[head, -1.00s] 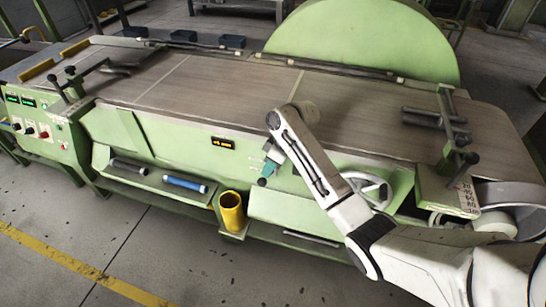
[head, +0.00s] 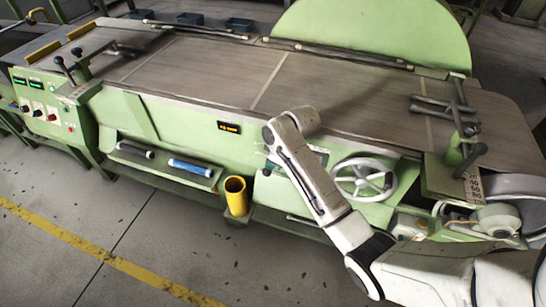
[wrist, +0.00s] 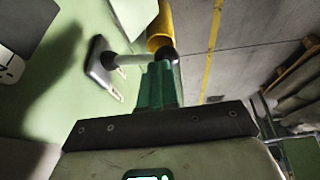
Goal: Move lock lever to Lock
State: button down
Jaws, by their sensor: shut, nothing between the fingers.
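The lock lever (wrist: 130,60) shows in the wrist view as a pale rod on a dark mounting plate, with a black ball knob (wrist: 168,54) at its right end. My gripper (wrist: 159,68) is shut and empty, with green fingers. Its tips are right at the knob end of the lever; I cannot tell whether they touch it. In the head view a small dark knob (head: 267,171) shows on the machine's green front, just left of my arm. My arm hides most of the lever and gripper there. No Lock marking is readable.
A yellow cup (head: 236,196) stands on the front ledge, left of my arm; it also shows in the wrist view (wrist: 159,28). A grey handwheel (head: 363,180) is close on the right. A blue roll (head: 190,167) lies on a shelf. The floor in front is clear.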

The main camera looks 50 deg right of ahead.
aim_at(270, 175)
jog(key=shift+s+a+f+n+t+h+b, duration=0.15)
jog(key=shift+a+f+t+h+b, duration=0.15)
jog(key=shift+f+h, duration=0.35)
jog(key=shift+s+a+f+n+t+h+b, duration=0.1)
jog(key=shift+a+f+n+t+h+b, duration=0.1)
jog(key=shift+a+f+h+b, duration=0.3)
jog(key=shift+s+f+n+t+h+b, duration=0.1)
jog(key=shift+f+n+t+h+b, duration=0.3)
jog(key=shift+f+h, duration=0.6)
jog(key=shift+a+f+m, duration=0.1)
jog(key=shift+f+m, duration=0.15)
jog(key=shift+f, duration=0.15)
jog(key=shift+f, duration=0.1)
